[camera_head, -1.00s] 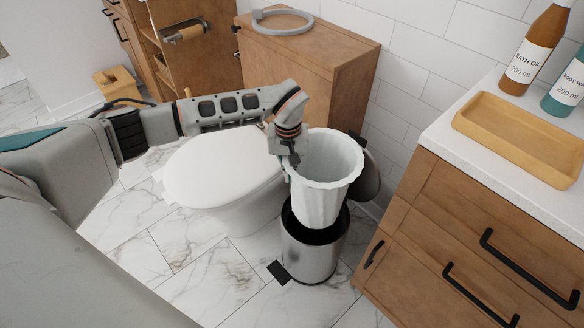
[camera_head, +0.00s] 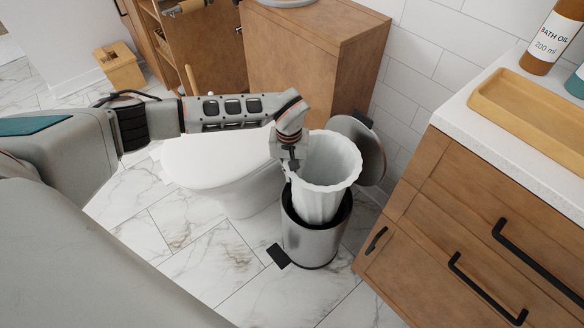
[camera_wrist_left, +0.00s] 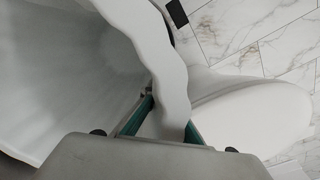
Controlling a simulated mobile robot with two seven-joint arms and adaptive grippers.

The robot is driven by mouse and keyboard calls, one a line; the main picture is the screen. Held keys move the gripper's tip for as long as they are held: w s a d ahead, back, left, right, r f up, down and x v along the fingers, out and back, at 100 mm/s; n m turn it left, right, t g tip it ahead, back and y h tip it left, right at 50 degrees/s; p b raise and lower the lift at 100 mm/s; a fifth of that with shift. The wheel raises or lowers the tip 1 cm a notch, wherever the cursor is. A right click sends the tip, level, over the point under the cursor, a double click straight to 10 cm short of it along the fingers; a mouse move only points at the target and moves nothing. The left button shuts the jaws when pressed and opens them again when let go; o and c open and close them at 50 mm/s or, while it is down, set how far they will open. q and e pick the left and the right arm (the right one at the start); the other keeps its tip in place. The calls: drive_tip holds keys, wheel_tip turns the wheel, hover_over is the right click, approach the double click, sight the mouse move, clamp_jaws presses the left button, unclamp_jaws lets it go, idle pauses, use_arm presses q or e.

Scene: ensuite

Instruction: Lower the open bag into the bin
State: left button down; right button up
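The open white bag (camera_head: 326,170) has a wavy rim and hangs upright, its lower part inside the mouth of the metal bin (camera_head: 312,240). Its upper part stands above the bin's black rim. My left gripper (camera_head: 293,172) is at the left side of the bag's rim. In the left wrist view, the gripper (camera_wrist_left: 165,118) is shut on the bag's edge (camera_wrist_left: 150,50), which passes between its green-lined fingers. The bin's round lid (camera_head: 370,152) stands open behind the bag. The bag's bottom is hidden in the bin. My right gripper is not in view.
A white toilet (camera_head: 215,165) is left of the bin, below my left arm. A wooden drawer cabinet (camera_head: 450,225) with black handles stands close on the right. The bin's black pedal (camera_head: 278,256) faces the open marble floor (camera_head: 190,250).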

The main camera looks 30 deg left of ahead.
use_arm(q)
wheel_tip(320, 180, down, 6)
drive_tip(key=shift+r+b, duration=0.1)
drive_tip(key=shift+b, duration=0.75)
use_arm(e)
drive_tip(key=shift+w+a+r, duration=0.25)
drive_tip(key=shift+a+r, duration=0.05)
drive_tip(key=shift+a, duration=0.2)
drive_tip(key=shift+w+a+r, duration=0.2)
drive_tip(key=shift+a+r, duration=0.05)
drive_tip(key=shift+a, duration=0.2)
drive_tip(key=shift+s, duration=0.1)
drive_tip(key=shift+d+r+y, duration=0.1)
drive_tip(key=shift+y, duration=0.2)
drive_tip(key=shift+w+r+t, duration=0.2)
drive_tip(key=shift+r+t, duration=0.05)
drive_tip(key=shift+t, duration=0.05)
use_arm(q)
drive_tip(key=shift+c, duration=2.4)
unclamp_jaws()
